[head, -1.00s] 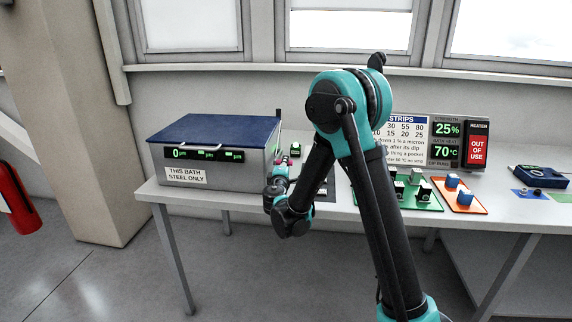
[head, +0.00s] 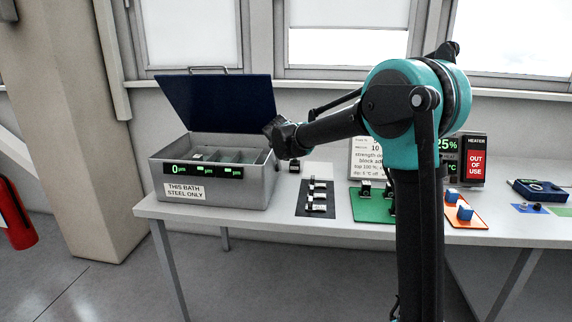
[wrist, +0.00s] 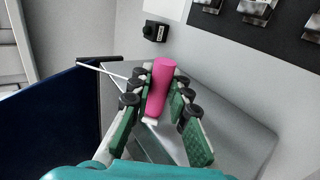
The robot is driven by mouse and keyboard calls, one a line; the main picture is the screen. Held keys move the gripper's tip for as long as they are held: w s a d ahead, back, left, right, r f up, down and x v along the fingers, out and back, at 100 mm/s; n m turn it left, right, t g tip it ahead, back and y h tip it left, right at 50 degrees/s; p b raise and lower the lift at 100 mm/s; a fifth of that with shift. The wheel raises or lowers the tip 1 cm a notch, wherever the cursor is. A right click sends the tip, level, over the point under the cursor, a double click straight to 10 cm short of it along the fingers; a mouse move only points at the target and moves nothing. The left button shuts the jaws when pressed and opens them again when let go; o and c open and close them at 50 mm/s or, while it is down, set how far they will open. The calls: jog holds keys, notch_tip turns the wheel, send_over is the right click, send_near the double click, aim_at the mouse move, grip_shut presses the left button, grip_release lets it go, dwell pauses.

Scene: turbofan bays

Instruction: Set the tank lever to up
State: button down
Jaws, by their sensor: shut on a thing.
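The tank (head: 225,190) is a grey metal box on the left of the bench, labelled "THIS BATH STEEL ONLY". Its dark blue lid (head: 220,105) stands raised at the back, and the lid also shows in the wrist view (wrist: 60,125). The tank lever has a pink cylindrical grip (wrist: 161,84) at the tank's side. My gripper (wrist: 158,98) is shut on this pink grip, with green-padded fingers on both sides of it. In the head view my wrist is at the tank's right rear corner, and the lever is hidden.
A small black labelled block (wrist: 155,31) stands beside the tank. A black mat (head: 317,200) with metal pieces lies right of the tank. Green and orange mats (head: 465,212) with blocks and a heater panel (head: 475,155) stand farther right.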

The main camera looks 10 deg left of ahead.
jog(key=w+r+g, duration=0.3)
jog(key=w+g, duration=0.2)
jog(key=w, duration=0.2)
jog(key=shift+w+r, duration=0.25)
jog(key=shift+w+d, duration=0.1)
jog(key=shift+d, duration=0.05)
jog(key=c, duration=1.4)
grip_release()
jog(key=v, duration=1.2)
jog(key=shift+d, duration=0.1)
